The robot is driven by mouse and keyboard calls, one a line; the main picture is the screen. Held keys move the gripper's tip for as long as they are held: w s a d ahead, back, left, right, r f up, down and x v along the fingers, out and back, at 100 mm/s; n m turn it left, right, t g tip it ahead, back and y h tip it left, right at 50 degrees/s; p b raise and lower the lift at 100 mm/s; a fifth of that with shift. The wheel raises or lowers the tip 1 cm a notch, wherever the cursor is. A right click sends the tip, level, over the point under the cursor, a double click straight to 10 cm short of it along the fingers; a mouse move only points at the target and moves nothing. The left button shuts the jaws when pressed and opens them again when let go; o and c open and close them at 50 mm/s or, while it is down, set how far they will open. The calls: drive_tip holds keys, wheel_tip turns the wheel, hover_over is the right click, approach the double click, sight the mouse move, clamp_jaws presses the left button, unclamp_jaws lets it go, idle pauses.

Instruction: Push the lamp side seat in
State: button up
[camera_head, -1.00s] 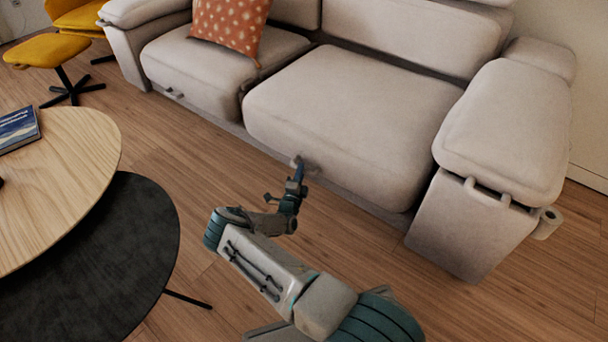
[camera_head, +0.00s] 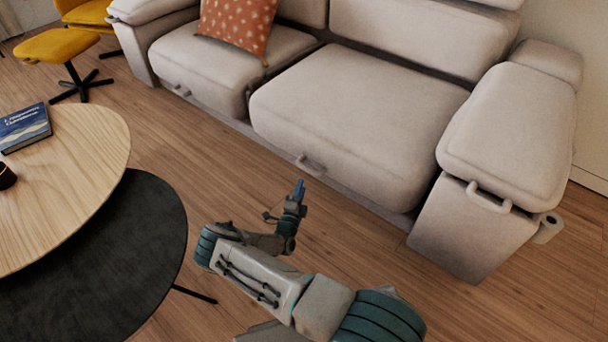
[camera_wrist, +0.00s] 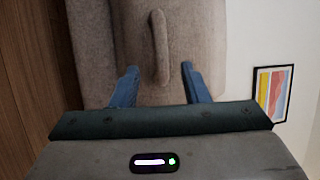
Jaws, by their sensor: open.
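The light grey sofa has two seats. The right seat (camera_head: 350,115) juts farther forward than the left seat (camera_head: 225,62). A small bar handle (camera_head: 311,165) is on the front of the right seat. My gripper (camera_head: 298,191) is just in front of this handle, apart from it. In the wrist view my two blue fingers (camera_wrist: 160,84) are spread with nothing held between them. The handle (camera_wrist: 159,45) shows ahead, between the fingertips. No lamp is in view, so I cannot tell which seat is on the lamp side.
A round wooden table (camera_head: 75,175) with a book (camera_head: 24,127) and a lower dark round table (camera_head: 110,270) stand at left. The right armrest (camera_head: 512,130) has a handle (camera_head: 488,197). A yellow footstool (camera_head: 57,46) is far left. Wood floor before the sofa is clear.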

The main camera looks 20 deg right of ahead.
drive_tip(key=p+v, duration=0.1)
drive_tip(key=v, duration=0.4)
drive_tip(key=shift+s, duration=0.15)
drive_tip(key=s+d+r+m+g+h+p, duration=0.1)
drive_tip(key=s+d+r+m+g+p, duration=0.15)
drive_tip(key=r+m+g+p, duration=0.55)
drive_tip(key=s+d+r+m+g+h+p, duration=0.1)
drive_tip(key=s+d+r+m+g, duration=0.2)
drive_tip(key=r+m, duration=1)
drive_tip(key=s+d+r+m+g+h+p, duration=0.1)
drive_tip(key=s+r+m+g+p, duration=0.35)
drive_tip(key=r, duration=1.05)
drive_tip(key=s+a+r+m+y+p, duration=0.3)
drive_tip(key=s+r+m+p, duration=0.3)
drive_tip(key=r, duration=0.7)
drive_tip(key=s+a+r+m+t+y+p, duration=0.1)
drive_tip(key=s+a+r+m+y+p, duration=0.2)
drive_tip(key=r, duration=1.1)
drive_tip(key=s+a+r+m+y+p, duration=0.3)
drive_tip(key=s+r+m+y+p, duration=0.4)
drive_tip(key=s+r+m+p, duration=0.3)
wheel_tip(320, 180, up, 4)
drive_tip(key=s+m, duration=0.1)
drive_tip(key=m, duration=0.3)
drive_tip(key=shift+s+a+y, duration=0.25)
drive_tip(key=shift+a+y, duration=0.15)
